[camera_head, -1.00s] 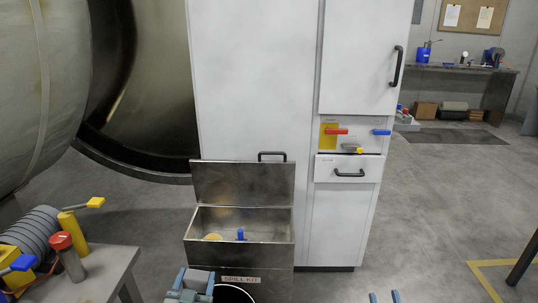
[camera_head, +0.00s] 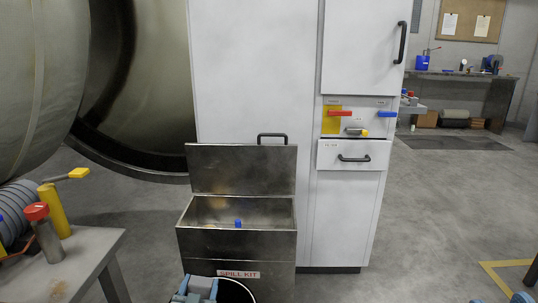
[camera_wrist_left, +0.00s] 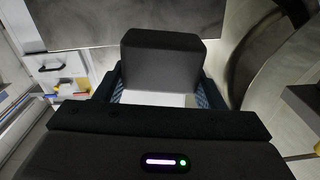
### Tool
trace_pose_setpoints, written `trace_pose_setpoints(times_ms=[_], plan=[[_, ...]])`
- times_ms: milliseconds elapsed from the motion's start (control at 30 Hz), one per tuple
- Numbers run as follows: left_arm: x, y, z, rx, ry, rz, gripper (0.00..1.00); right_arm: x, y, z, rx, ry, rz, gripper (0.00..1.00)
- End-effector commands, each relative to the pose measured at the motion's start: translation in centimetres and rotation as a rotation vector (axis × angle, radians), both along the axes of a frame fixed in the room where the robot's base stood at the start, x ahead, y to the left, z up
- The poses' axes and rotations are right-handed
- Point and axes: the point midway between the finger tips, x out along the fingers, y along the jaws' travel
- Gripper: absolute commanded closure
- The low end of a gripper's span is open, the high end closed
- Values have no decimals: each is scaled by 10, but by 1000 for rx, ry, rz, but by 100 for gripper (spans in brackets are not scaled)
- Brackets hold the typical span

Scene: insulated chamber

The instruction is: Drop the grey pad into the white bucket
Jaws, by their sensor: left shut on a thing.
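My left gripper (camera_head: 195,290) is at the bottom of the head view, shut on the grey pad (camera_head: 201,284). In the left wrist view the pad (camera_wrist_left: 163,62) is a dark grey block between the two blue-sided fingers. The white bucket (camera_head: 247,285) shows only as a rim and dark inside at the bottom edge, just right of the left gripper and partly hidden by it. A white surface shows under the pad in the wrist view; I cannot tell if it is the bucket. My right gripper (camera_head: 499,299) shows only as two blue tips, apart, at the bottom right.
An open metal spill kit box (camera_head: 236,243) stands behind the bucket, with a blue item (camera_head: 238,223) inside. A white cabinet (camera_head: 255,75) rises behind it. A table (camera_head: 75,262) with a red-capped cylinder (camera_head: 43,232) stands at left. The floor on the right is mostly clear.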

Motion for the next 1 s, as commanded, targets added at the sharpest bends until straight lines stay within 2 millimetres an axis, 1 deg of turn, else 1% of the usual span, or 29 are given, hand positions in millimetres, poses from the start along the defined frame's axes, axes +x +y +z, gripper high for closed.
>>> trace_pose_setpoints(times_ms=[33, 200, 567, 600, 700, 1000], plan=[[0, 0, -11, 0, 0, 0, 66, 0, 0, -8, 5, -9, -2, 64], [0, 0, -20, 0, -1, 0, 66, -1, 0, -10, 14, -27, -5, 64], [0, 0, -21, 0, 0, 0, 66, -1, -1, -7, 17, -37, -6, 64], [0, 0, -21, 0, 0, 0, 29, -1, -1, -7, 17, -37, -6, 64], [0, 0, -21, 0, 0, 0, 12, -1, -1, -7, 17, -37, -6, 64], [-2, 0, -21, 0, 0, 0, 12, -1, -1, -7, 18, -34, -7, 64]])
